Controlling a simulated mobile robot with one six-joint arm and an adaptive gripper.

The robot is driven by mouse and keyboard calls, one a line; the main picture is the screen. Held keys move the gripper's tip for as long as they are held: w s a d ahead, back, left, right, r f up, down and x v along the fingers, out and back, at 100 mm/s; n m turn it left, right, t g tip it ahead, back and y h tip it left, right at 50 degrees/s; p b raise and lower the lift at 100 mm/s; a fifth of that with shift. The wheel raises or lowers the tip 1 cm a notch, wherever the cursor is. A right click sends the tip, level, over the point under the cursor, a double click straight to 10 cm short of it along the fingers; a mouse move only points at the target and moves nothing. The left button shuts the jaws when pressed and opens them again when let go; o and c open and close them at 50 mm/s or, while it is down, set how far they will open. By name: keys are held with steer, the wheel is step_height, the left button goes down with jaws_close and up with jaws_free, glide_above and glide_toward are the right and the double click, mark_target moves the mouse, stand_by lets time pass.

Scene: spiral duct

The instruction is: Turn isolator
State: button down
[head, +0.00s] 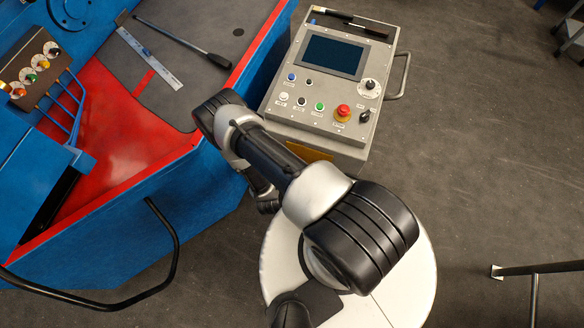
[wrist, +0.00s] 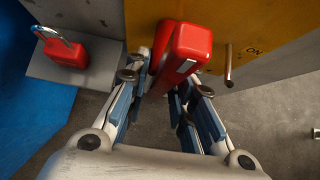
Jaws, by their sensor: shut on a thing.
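The isolator's red handle (wrist: 192,42) stands out from a yellow plate (wrist: 262,22) in the wrist view. My gripper (wrist: 162,88) is shut on the red handle, with a blue-grey finger on each side of it. The word ON is printed on the plate to the right of the handle. A copper-coloured pin (wrist: 229,66) sticks out just below that word. In the head view a strip of the yellow plate (head: 308,151) shows low on the control box, and my arm hides the handle and gripper.
A red padlock (wrist: 66,52) with a metal shackle sits on a grey ledge (wrist: 100,68) left of the handle. The control box (head: 316,128) carries a screen, buttons and a side handle. A blue machine (head: 120,245) stands at left. Dark floor at right is mostly clear.

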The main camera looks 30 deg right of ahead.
steer(key=c, duration=1.6)
jaws_free()
steer(key=shift+o, duration=0.2)
steer(key=v, duration=1.2)
